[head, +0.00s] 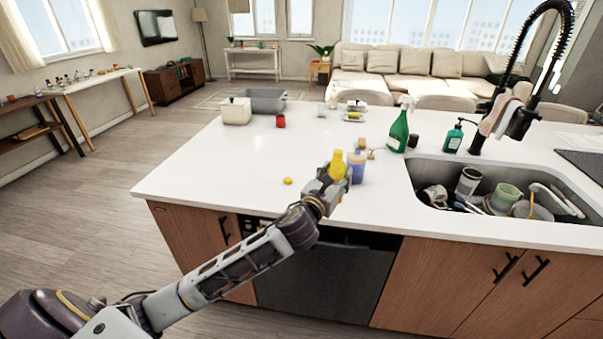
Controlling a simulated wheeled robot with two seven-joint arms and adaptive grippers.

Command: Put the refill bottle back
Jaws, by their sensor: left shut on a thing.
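My left gripper (334,179) reaches over the front part of the white island counter and is shut on a yellow bottle (338,162). The gripper hides the bottle's lower part, so I cannot tell whether its base touches the counter. A blue translucent container (356,168) stands just right of the yellow bottle; I cannot tell whether they touch. A small yellow cap-like piece (287,181) lies on the counter to the left of the gripper. My right gripper is not in view.
A green spray bottle (398,130) and a green pump bottle (453,138) stand near the sink (425,168), which holds several dishes. A brush (371,152) lies behind the blue container. A grey bin (264,100), white box (236,112) and red cup (280,121) stand at back left. The counter's left part is clear.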

